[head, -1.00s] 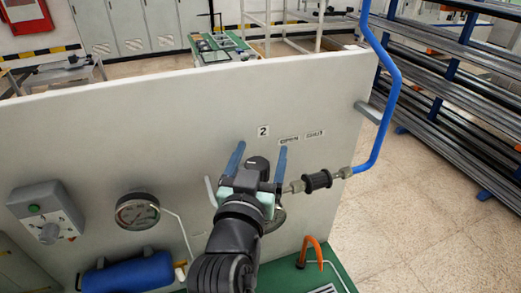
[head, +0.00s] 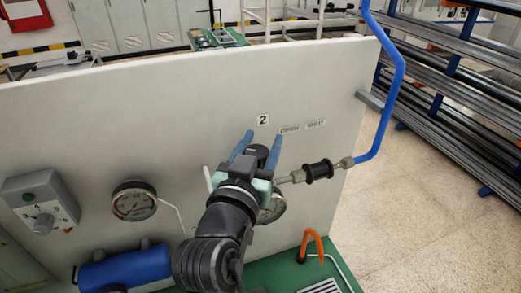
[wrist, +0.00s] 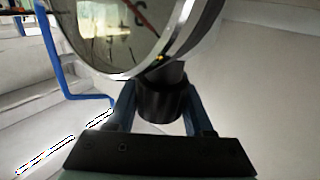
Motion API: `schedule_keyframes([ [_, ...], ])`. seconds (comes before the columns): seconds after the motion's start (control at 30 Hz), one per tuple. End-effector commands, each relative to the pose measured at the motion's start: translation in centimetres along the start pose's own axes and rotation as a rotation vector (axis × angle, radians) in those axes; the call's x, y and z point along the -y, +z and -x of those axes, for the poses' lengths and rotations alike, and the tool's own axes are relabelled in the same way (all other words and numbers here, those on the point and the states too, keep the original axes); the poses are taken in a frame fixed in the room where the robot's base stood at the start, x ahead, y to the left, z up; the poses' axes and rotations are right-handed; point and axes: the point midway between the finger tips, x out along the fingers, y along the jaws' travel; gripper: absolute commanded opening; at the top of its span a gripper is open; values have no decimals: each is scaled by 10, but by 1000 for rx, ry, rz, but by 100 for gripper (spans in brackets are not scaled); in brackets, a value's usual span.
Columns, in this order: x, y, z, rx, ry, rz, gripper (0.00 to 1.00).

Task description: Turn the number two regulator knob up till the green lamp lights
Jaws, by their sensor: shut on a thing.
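The black regulator knob (head: 259,153) is on the white panel below the "2" label (head: 263,119). My gripper (head: 261,143) is shut on it, one blue finger at each side. In the wrist view the knob (wrist: 163,104) shows between the fingers, below a round glass-faced gauge (wrist: 125,30) that is cut off by the frame. In the head view my gripper hides part of this gauge (head: 273,209). A small green lamp (head: 28,197) is on the grey box at left. It looks dark green; I cannot tell whether it is lit.

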Motion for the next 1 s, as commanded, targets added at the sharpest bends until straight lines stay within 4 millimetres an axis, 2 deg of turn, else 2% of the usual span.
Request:
schedule_keyframes([
  [0.5, -2, -1, 1, -4, 62, -3, 0],
  [0.53, -2, -1, 1, -4, 62, -3, 55],
  [0.6, -2, -1, 1, -4, 62, -3, 68],
  [0.7, -2, -1, 1, -4, 62, -3, 82],
  [1.0, -2, 0, 3, -4, 62, -3, 82],
])
